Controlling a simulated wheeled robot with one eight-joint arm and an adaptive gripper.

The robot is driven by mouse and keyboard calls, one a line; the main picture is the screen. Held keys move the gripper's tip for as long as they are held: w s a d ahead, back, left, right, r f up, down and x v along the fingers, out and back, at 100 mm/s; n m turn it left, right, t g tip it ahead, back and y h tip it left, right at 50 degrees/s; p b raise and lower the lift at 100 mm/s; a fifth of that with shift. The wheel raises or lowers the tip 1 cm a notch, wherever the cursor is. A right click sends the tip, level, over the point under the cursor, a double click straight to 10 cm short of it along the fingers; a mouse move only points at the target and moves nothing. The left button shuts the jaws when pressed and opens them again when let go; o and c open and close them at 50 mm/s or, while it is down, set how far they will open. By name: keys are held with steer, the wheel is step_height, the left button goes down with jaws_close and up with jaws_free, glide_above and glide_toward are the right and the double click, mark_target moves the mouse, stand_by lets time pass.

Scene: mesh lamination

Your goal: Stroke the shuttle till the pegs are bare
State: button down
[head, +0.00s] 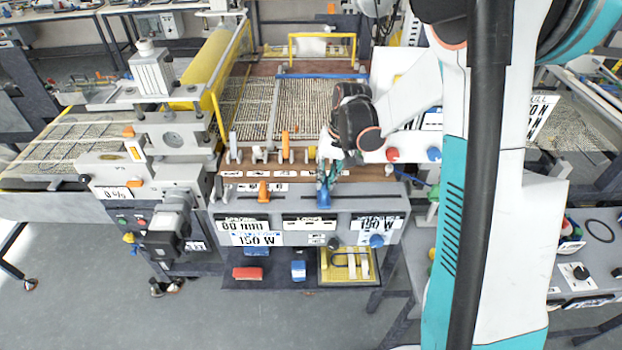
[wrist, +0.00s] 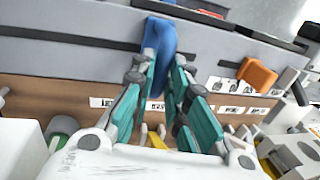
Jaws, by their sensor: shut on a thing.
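My gripper (head: 327,181) reaches down over the front of the bench machine. In the wrist view its teal fingers (wrist: 157,100) are closed around a blue handle (wrist: 160,42), which also shows in the head view (head: 323,199) at the front edge of the brown board (head: 300,168). An orange handle (head: 263,192) stands to its left in the head view, apart from my gripper. Several small pegs (head: 257,153) and an upright orange lever (head: 285,146) line the board's back edge. I cannot tell which part is the shuttle. My wrist hides part of the board.
The mesh bed (head: 315,108) lies behind the board, with a blue bar (head: 320,76) and a yellow frame (head: 321,36) farther back. A yellow roller (head: 205,68) and grey press (head: 170,135) stand at the left. A front panel (head: 300,230) carries labels and a blue knob.

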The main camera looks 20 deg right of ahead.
steer(key=d, duration=0.1)
steer(key=s+d, duration=0.1)
steer(key=d, duration=0.3)
steer(key=shift+s+d, duration=0.2)
steer(key=shift+s, duration=0.15)
steer(key=c, duration=1.6)
jaws_free()
steer(key=shift+o, duration=0.2)
steer(key=shift+r, duration=0.15)
step_height(320, 180, up, 10)
